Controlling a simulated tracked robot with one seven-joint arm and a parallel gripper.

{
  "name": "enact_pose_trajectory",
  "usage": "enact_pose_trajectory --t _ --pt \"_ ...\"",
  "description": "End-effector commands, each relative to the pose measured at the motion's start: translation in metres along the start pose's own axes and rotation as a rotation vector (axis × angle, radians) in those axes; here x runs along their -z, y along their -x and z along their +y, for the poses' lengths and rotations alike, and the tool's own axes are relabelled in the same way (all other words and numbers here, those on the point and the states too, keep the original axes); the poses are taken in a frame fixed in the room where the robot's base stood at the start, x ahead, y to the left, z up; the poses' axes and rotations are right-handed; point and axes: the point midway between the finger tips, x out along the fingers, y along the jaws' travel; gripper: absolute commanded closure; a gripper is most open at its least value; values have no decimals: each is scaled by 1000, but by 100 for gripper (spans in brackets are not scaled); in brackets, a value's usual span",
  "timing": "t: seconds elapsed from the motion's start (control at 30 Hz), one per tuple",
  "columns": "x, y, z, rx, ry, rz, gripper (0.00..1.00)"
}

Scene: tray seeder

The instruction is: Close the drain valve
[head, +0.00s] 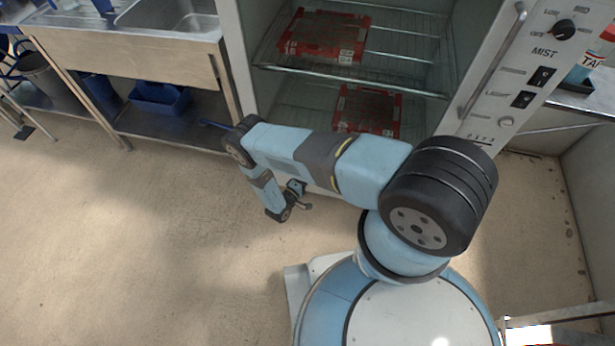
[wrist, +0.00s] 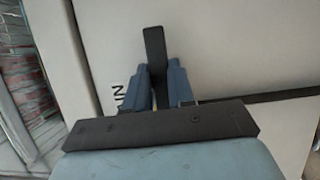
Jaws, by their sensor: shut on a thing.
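In the wrist view a flat black lever (wrist: 154,45) stands out in front of a pale panel and runs down between the two blue-grey fingers of my gripper (wrist: 159,84). The fingers are shut on it from both sides. I take this lever for the drain valve handle; only part of a dark label (wrist: 117,101) shows left of the fingers. The valve body is hidden.
The open cabinet has wire shelves (head: 415,45) holding red trays (head: 325,36). Its control panel (head: 523,65), marked MIST, is at the right. A steel sink bench (head: 130,58) stands left, with a blue bin (head: 160,100) below. The floor (head: 130,230) at left is clear.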

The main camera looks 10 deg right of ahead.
Motion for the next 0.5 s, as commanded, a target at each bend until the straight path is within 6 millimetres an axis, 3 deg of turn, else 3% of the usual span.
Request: enact_pose_trajectory --t 0.3,0.33,0.5 --pt "6 2 0 6 -5 9 100" --pt "6 2 0 7 -5 8 75" --pt "3 1 0 4 -3 4 59"
